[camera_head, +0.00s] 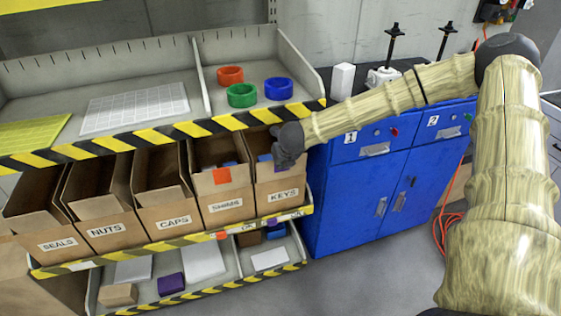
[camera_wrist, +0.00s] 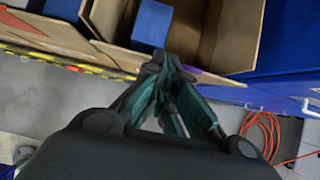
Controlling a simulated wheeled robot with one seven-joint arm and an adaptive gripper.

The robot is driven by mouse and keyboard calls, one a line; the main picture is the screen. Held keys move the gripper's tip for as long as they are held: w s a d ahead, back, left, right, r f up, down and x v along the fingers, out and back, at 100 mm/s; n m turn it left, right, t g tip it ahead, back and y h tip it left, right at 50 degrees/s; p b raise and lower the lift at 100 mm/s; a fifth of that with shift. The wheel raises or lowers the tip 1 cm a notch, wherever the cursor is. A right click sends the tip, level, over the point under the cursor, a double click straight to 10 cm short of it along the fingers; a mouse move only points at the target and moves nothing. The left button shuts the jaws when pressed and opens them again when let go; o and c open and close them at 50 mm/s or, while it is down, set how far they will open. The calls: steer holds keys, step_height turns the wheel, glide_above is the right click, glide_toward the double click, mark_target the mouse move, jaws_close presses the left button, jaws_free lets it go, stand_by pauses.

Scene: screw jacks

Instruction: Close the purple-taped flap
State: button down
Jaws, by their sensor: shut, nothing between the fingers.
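The KEYS box (camera_head: 278,194) is the rightmost cardboard box on the middle shelf. Its top stands open, with a blue object inside. Purple tape (camera_head: 265,158) shows at the box's opening beside my gripper (camera_head: 284,162). In the wrist view the purple tape (camera_wrist: 214,78) lies on a cardboard edge just right of my fingertips (camera_wrist: 155,70). The fingers are shut and empty, at the box opening. They hide part of the flap, so I cannot tell its full angle or whether they touch it.
Several open boxes stand to the left, including one with orange tape (camera_head: 222,176). The striped upper shelf edge (camera_head: 200,128) runs close above the boxes. A blue cabinet (camera_head: 365,195) stands right of the shelf. An orange cable (camera_head: 446,228) lies on the floor.

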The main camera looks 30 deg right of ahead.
steer(key=shift+r, duration=0.1)
steer(key=shift+r+p, duration=0.5)
steer(key=shift+r, duration=0.2)
